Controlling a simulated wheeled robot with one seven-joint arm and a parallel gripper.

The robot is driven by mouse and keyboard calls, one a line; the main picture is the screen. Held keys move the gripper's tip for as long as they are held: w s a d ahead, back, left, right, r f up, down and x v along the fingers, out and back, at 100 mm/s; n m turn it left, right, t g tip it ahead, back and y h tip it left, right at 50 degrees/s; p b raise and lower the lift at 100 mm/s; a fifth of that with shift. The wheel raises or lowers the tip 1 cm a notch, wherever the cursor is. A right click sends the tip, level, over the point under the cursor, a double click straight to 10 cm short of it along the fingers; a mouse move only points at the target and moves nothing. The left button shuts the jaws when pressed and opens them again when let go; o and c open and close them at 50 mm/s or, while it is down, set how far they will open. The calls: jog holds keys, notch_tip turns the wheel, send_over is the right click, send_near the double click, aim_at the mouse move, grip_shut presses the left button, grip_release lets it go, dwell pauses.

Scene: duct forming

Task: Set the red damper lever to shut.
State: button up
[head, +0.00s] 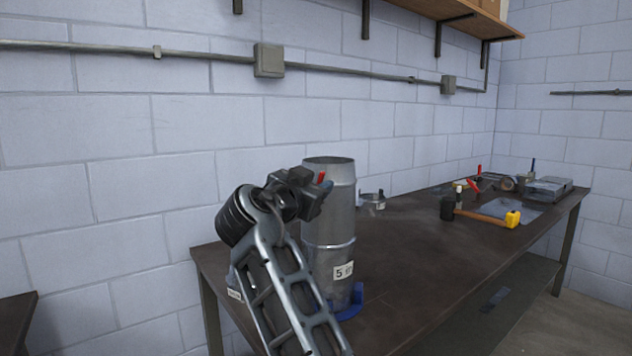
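A grey sheet-metal duct (335,225) stands upright on the dark workbench, with an open top and a label reading 5 low on its side. A small red piece (321,177), which looks like the damper lever, shows at the duct's upper left side. My gripper (322,192) is at this spot, in front of the duct's upper left. The arm and gripper hide most of the lever, so its angle is unclear. A small blue bit shows beside the gripper's end. I cannot tell whether the fingers are open, or whether they touch the lever.
The duct's foot sits by a blue holder (352,302) on the workbench (415,265). A metal ring (372,199) lies behind. A mallet (480,214) and several tools are at the far right. A wall shelf (465,14) hangs above. The bench's middle is clear.

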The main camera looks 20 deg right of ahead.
jog(key=shift+w+d, duration=0.15)
grip_shut()
dwell(1.4)
